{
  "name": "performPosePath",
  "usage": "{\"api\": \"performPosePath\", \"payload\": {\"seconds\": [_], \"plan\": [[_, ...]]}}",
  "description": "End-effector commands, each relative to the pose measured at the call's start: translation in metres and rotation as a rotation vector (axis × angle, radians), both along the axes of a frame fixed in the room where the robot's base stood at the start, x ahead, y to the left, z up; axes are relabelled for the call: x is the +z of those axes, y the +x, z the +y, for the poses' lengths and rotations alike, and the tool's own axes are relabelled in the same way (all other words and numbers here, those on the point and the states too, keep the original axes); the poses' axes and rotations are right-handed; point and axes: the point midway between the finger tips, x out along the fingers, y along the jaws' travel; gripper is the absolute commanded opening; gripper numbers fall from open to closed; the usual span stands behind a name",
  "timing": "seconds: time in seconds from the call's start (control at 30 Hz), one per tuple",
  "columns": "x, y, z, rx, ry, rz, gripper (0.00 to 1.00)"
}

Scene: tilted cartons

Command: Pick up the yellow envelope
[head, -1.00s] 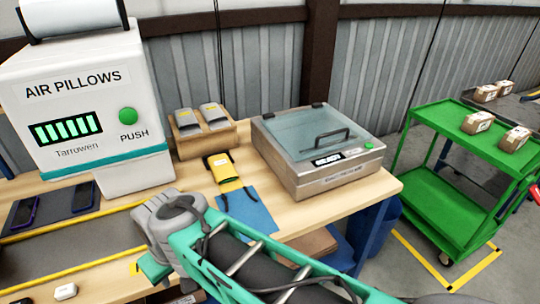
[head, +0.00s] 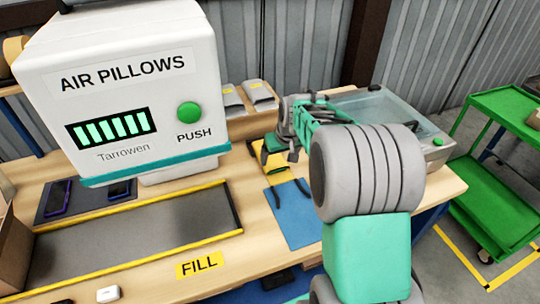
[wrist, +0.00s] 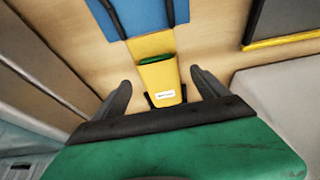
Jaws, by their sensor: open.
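The yellow envelope (head: 274,162) lies on the wooden table, partly hidden by my arm in the head view. In the wrist view the yellow envelope (wrist: 159,84) has a white label and a dark green edge, with black pieces at its lower end. My gripper (wrist: 160,78) is open, one finger to each side of the envelope with a gap on both sides. In the head view my gripper (head: 281,143) is over the envelope, its fingertips hard to make out.
A blue sheet (head: 292,214) with dark straps adjoins the envelope. Grey packs (head: 258,92) stand in a wooden holder behind it. The glass-lidded machine (head: 437,150) is to the right, partly behind my arm. The air pillow machine (head: 140,85) stands left.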

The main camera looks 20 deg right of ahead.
Motion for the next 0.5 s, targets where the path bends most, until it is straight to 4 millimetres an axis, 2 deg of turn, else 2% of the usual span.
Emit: {"api": "performPosePath", "payload": {"seconds": [0.03,0.17,0.37,0.5], "plan": [[-0.007,0.007,-0.007,-0.001,-0.001,-0.005,0.89],[-0.022,0.018,-0.010,0.002,0.000,-0.009,0.99],[-0.046,0.033,-0.006,0.006,0.000,-0.008,1.00],[-0.069,0.045,-0.005,0.005,0.000,-0.008,1.00]]}}
